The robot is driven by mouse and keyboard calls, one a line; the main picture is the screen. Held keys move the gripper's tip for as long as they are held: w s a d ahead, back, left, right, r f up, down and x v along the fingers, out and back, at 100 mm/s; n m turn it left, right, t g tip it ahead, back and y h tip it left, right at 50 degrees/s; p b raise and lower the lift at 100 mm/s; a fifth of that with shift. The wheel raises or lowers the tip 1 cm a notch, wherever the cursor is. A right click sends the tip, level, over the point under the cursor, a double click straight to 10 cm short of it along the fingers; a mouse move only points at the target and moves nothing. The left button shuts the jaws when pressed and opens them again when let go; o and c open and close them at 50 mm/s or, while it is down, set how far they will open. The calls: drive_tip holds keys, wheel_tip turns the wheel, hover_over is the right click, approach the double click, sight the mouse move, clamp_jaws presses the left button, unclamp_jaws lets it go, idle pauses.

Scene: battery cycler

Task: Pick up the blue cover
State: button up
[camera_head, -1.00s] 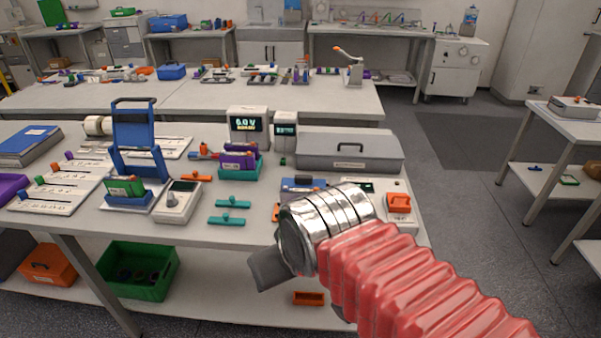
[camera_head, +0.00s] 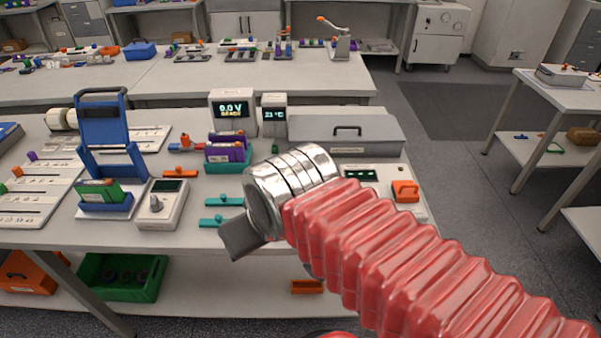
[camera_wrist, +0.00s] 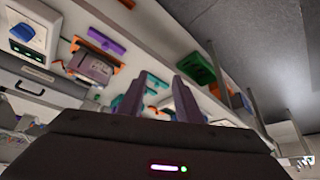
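A blue upright panel with a handle on top (camera_head: 101,120) stands on a blue base at the left of the near bench in the head view. It is the largest blue piece there and may be the blue cover; I cannot tell for sure. My gripper, a dark grey end (camera_head: 245,237), hangs in front of the bench edge, right of the panel and apart from it. In the wrist view its two fingers (camera_wrist: 158,98) are spread with an empty gap. My arm hides part of the bench.
A grey case (camera_head: 345,135), purple blocks in a teal holder (camera_head: 230,155) and a white meter (camera_head: 162,204) stand on the bench. Teal bars (camera_head: 222,221) lie near its front edge. A green bin (camera_head: 123,278) sits on the shelf below. Floor at right is open.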

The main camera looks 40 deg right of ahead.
drive_tip(key=shift+o, duration=1.4)
drive_tip(key=shift+d, duration=0.2)
drive_tip(key=o, duration=0.4)
drive_tip(key=d+f, duration=0.1)
drive_tip(key=d+f+m+g, duration=0.1)
drive_tip(key=shift+w+d+h, duration=0.3)
drive_tip(key=shift+w+d, duration=0.05)
drive_tip(key=shift+w, duration=0.05)
drive_tip(key=shift+o, duration=0.5)
drive_tip(key=w+d+f+m+g, duration=0.1)
drive_tip(key=w+d+m, duration=0.3)
drive_tip(key=d, duration=0.5)
drive_tip(key=shift+d+m+g, duration=0.2)
drive_tip(key=shift+m+g, duration=0.3)
drive_tip(key=w+d+m+g+y, duration=0.1)
drive_tip(key=w+d+m, duration=0.1)
drive_tip(key=d+m, duration=0.5)
drive_tip(key=w+d+m, duration=0.2)
drive_tip(key=d+m, duration=0.6)
drive_tip(key=m, duration=0.4)
drive_tip(key=shift+w+r+g+y, duration=0.3)
drive_tip(key=shift+w+g+y, duration=0.1)
